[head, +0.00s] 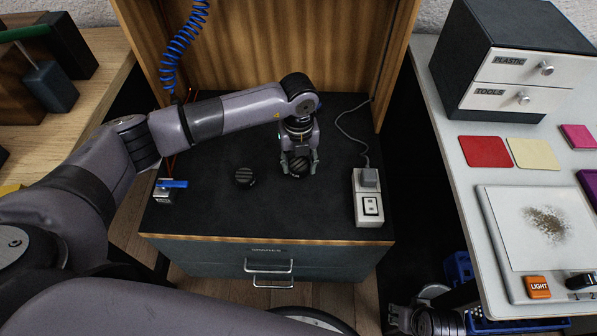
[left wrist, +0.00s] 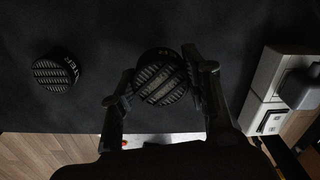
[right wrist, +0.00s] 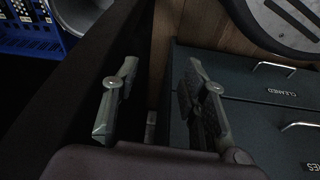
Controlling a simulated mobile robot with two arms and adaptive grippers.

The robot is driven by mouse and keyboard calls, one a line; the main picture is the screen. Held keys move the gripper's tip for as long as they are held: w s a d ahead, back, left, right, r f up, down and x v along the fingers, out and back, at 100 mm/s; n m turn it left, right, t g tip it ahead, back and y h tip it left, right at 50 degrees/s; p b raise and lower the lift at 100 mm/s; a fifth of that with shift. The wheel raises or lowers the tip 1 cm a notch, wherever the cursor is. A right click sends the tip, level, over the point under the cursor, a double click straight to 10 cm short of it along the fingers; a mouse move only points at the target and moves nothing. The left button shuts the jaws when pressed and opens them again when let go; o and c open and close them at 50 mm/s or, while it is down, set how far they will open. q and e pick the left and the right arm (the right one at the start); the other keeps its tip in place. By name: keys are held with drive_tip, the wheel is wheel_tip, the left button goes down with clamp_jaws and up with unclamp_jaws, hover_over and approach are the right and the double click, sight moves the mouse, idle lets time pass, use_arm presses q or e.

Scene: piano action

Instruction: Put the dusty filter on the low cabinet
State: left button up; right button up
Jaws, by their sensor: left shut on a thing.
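My left gripper (head: 299,166) is shut on a round black ribbed filter (head: 296,170), at or just above the dark top of the low cabinet (head: 215,218). The left wrist view shows this held filter (left wrist: 160,78) between the two fingers, its ribs looking greyish. A second round black filter (head: 244,176) stands on the cabinet top to the left of it; it shows lettering on its side in the left wrist view (left wrist: 56,72). I cannot tell for sure which is dusty. My right gripper (right wrist: 160,95) is open and empty, low beside the cabinet's drawers.
A white power socket box (head: 368,205) with a plugged cable stands at the cabinet's right. A small item with a blue bar (head: 170,188) is at the left edge. The right table (head: 470,200) holds a drawer unit (head: 510,60), coloured cards and a dust-marked white sheet (head: 545,228).

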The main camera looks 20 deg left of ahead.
sight(299, 172)
use_arm(q)
wheel_tip(299, 172, down, 4)
drive_tip(key=shift+r+b, duration=0.1)
drive_tip(key=shift+b, duration=0.2)
use_arm(e)
wheel_tip(299, 172, up, 2)
drive_tip(key=shift+w+r, duration=0.1)
drive_tip(key=shift+r, duration=0.1)
use_arm(q)
drive_tip(key=shift+f, duration=0.25)
drive_tip(key=o, duration=1.1)
use_arm(e)
drive_tip(key=shift+r, duration=0.25)
use_arm(q)
drive_tip(key=shift+r, duration=0.15)
wheel_tip(299, 172, up, 12)
drive_tip(key=shift+p, duration=0.95)
use_arm(e)
wheel_tip(299, 172, down, 7)
drive_tip(key=s, duration=0.1)
